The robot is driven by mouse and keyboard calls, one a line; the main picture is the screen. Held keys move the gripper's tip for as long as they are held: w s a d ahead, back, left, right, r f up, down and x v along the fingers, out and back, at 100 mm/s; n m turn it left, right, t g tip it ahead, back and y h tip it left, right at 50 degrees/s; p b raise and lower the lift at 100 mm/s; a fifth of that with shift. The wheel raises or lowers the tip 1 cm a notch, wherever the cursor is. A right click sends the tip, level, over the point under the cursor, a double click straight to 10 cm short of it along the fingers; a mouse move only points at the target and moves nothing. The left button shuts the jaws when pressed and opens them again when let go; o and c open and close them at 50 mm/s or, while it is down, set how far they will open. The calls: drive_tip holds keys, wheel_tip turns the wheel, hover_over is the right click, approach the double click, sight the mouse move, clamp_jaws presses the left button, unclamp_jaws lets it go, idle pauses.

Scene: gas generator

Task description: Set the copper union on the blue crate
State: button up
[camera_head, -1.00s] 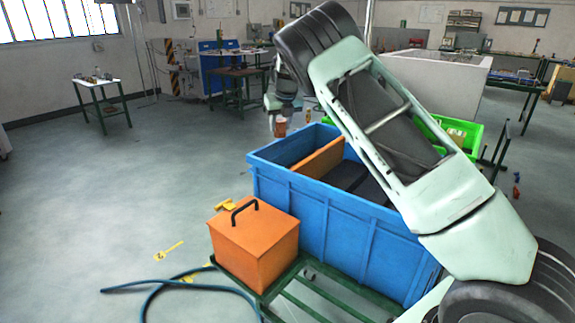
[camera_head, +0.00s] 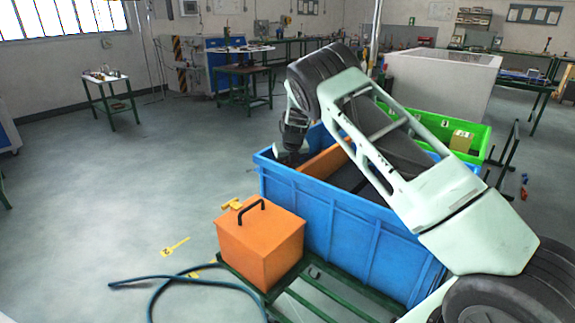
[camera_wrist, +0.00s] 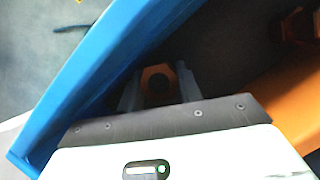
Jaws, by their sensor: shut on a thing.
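The copper union (camera_wrist: 149,76) is an orange-brown piece with a dark round opening. In the wrist view it sits between the two fingers of my gripper (camera_wrist: 159,92), which is shut on it. The blue crate (camera_head: 335,230) stands in the middle of the head view. My gripper reaches down behind the crate's near wall at its left end, so the head view hides the fingers and the union. In the wrist view the crate's blue wall (camera_wrist: 105,70) runs close along the left of my gripper. Whether the union touches the crate floor I cannot tell.
An orange divider (camera_head: 325,162) stands inside the crate. Another orange-brown piece (camera_wrist: 300,25) lies in the crate in the wrist view. An orange box with a black handle (camera_head: 262,245) stands before the crate. A green crate (camera_head: 470,135) stands behind it.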

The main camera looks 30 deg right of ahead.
drive_tip(key=o, duration=0.8)
drive_tip(key=d+b+v, duration=0.1)
drive_tip(key=v, duration=1.1)
drive_tip(key=a+r+m+t+y, duration=0.1)
drive_tip(key=a+r+m+t, duration=0.15)
drive_tip(key=a, duration=0.35)
drive_tip(key=s+a+r+m+t+y, duration=0.1)
drive_tip(key=a+r+m, duration=0.1)
drive_tip(key=a+m, duration=0.3)
drive_tip(key=a+r+m+t+y, duration=0.1)
drive_tip(key=a+r+m, duration=0.15)
drive_tip(key=a, duration=0.45)
drive_tip(key=s+a+r+m, duration=0.2)
drive_tip(key=s+a+m, duration=0.3)
drive_tip(key=s+a, duration=0.15)
drive_tip(key=s+a+f+m+g, duration=0.2)
drive_tip(key=s+m+g, duration=0.1)
drive_tip(key=s, duration=1)
drive_tip(key=s+a+f+m+g+h, duration=0.1)
drive_tip(key=s+a+f+m+g, duration=0.1)
drive_tip(key=s, duration=1.2)
drive_tip(key=s+a+f+m+g, duration=0.2)
drive_tip(key=s+m+g, duration=0.2)
drive_tip(key=s, duration=0.9)
drive_tip(key=shift+s+a+m+h, duration=0.1)
drive_tip(key=shift+s+m+h, duration=0.05)
drive_tip(key=shift+m, duration=0.45)
drive_tip(key=shift+s+a+m+h, duration=0.1)
drive_tip(key=shift+m+h, duration=0.05)
drive_tip(key=shift+m, duration=0.45)
